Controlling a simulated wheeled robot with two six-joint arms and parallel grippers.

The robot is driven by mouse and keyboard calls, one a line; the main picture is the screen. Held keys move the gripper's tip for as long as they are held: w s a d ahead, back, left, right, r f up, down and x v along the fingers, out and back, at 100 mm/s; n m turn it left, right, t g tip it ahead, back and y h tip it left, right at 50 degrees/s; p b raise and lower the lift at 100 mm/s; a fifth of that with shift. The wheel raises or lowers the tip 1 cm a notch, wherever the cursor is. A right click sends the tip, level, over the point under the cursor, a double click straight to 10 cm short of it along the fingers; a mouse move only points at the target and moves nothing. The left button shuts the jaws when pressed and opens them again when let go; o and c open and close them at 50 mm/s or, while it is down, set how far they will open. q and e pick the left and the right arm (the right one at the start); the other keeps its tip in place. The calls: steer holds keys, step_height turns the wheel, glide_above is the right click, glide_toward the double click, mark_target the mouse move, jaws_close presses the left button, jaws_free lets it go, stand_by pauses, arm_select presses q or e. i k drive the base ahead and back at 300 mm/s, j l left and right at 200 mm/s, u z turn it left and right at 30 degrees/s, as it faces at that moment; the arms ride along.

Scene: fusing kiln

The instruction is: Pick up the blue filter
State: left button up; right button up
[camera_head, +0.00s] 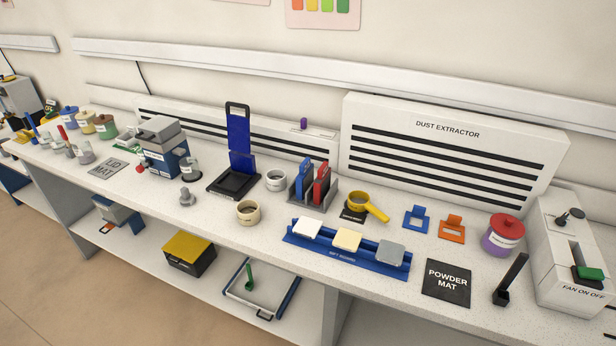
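No label marks a blue filter, so I cannot tell which blue thing it is. A small blue square piece with an upright tab (416,218) lies on the worktop in front of the dust extractor (450,150), left of a similar orange piece (452,229). A blue upright piece (303,180) stands in a grey rack (322,203) beside a red one (322,184). Neither of my grippers is in view.
A yellow-handled sieve (367,205) lies left of the small blue piece. In front stand a blue rail (335,257) with three tiles and a black powder mat (447,283). A purple jar with a red lid (502,235) and the fan switch box (570,250) are right.

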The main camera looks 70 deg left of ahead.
mark_target(304, 180)
steer(key=u, duration=2.5)
